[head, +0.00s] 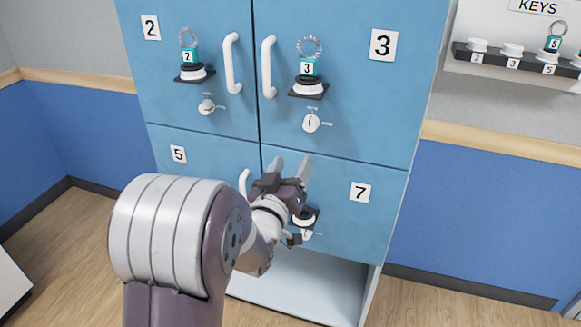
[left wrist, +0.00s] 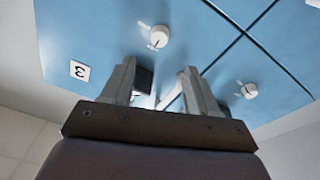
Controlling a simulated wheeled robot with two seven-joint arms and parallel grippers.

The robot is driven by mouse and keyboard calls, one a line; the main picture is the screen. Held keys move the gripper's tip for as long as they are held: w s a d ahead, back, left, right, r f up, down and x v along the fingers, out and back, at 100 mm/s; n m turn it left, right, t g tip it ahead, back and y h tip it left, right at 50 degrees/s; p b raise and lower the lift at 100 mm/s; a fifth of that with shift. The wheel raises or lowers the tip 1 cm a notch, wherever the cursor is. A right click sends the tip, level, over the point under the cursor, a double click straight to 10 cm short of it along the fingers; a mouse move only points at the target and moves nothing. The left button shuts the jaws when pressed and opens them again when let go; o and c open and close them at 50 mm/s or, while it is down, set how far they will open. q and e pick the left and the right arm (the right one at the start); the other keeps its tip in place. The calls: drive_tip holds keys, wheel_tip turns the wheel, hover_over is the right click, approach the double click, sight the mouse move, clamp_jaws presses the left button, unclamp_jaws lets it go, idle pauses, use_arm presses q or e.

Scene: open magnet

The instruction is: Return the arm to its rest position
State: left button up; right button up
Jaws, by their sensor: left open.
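My left gripper (head: 291,166) is in front of the lower doors of the blue cabinet (head: 350,150), near the seam between doors 5 and 7. Its two fingers are apart, with nothing seen held between them. A dark block (left wrist: 144,79) shows partly behind one finger. My left forearm covers part of door 5 and its handle. My right gripper is not in view.
Doors 2 and 3 have white handles (head: 268,68) and key tags 2 (head: 188,57) and 3 (head: 309,67) on black holders. The holder on door 7 (head: 306,217) is partly hidden by my gripper. A KEYS rack (head: 500,57) hangs at the right. An open shelf (head: 300,285) is below.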

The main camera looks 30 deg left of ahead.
use_arm(q)
drive_tip(key=shift+f, duration=0.1)
drive_tip(key=s+f+m+g+h+p, duration=0.15)
drive_tip(key=s+f+g, duration=0.25)
drive_tip(key=f+g, duration=0.55)
drive_tip(key=s+d+r+m+g+h+p, duration=0.3)
drive_tip(key=s+d+m+g+p, duration=0.2)
drive_tip(key=d, duration=0.9)
drive_tip(key=shift+s+g+p, duration=1.45)
drive_tip(key=shift+s+p, duration=1.05)
drive_tip(key=shift+s, duration=0.85)
